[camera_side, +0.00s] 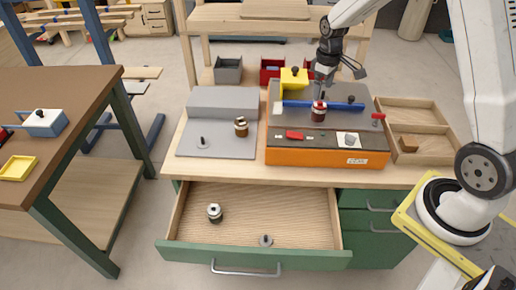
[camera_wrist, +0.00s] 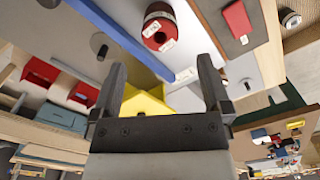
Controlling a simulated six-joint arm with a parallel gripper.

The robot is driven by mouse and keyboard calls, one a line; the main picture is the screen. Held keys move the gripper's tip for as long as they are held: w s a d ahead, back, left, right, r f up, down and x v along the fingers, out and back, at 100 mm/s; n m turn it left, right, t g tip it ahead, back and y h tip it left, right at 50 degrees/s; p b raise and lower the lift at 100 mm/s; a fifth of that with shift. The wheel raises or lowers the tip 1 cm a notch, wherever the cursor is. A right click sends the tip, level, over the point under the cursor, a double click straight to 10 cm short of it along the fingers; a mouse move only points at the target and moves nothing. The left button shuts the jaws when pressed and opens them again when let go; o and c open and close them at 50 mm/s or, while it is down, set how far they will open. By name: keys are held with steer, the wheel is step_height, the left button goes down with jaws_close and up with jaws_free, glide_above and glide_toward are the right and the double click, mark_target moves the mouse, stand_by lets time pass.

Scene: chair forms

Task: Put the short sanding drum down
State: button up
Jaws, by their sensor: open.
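A dark red drum (camera_side: 318,112) with a dark top stands upright on the grey top of an orange-sided machine (camera_side: 330,158), in front of a blue bar (camera_side: 296,104). In the wrist view the drum (camera_wrist: 158,30) shows pale labels and lies just beyond my fingertips. My gripper (camera_side: 321,91) is open right above this drum, with nothing held between its fingers (camera_wrist: 162,70). A brown drum (camera_side: 241,127) stands on a grey board (camera_side: 225,149), and a grey-and-dark drum (camera_side: 214,213) stands in the open drawer. I cannot tell for certain which is the short one.
A yellow block (camera_side: 294,78) stands behind the blue bar. A red piece (camera_side: 294,135) and a pale knobbed plate (camera_side: 347,139) are at the machine's front. A divided wooden tray (camera_side: 436,160) is at right. The open drawer (camera_side: 290,205) juts forward, mostly empty.

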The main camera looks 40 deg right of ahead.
mark_target(319, 107)
steer(key=shift+r, duration=1.9)
steer(key=s+a+f+m+t, duration=0.1)
steer(key=s+a+m+t, duration=0.1)
steer(key=s+a, duration=1.2)
steer(key=shift+s+a+f+t, duration=0.2)
steer(key=shift+a+f+t, duration=0.05)
steer(key=shift+t, duration=0.05)
steer(key=shift+w, duration=0.1)
steer(key=w+a+r, duration=0.4)
steer(key=w+a, duration=0.7)
steer(key=shift+a, duration=0.15)
